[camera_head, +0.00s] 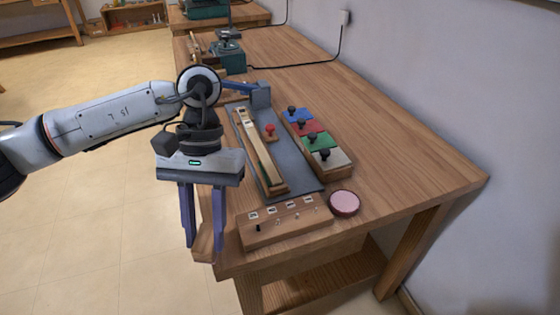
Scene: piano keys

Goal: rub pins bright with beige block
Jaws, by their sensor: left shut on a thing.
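The beige block (332,163) with a black knob lies at the near end of a row of coloured blocks on the table. Several small pins stand in a labelled wooden rack (285,226) at the table's near edge. The leftmost pin (258,228) looks dark and the others look lighter. My left gripper (203,252) points down at the table's left edge, left of the rack and apart from the beige block. It is shut on what looks like a brown wooden piece (205,242), partly hidden between its fingers. My right gripper is not in view.
Blue (298,117), red (309,127) and green blocks sit behind the beige one. A long wooden key (258,150) and a red-knobbed piece (270,130) lie on a grey mat. A pink round pad (344,202) lies right of the rack. The table's right side is clear.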

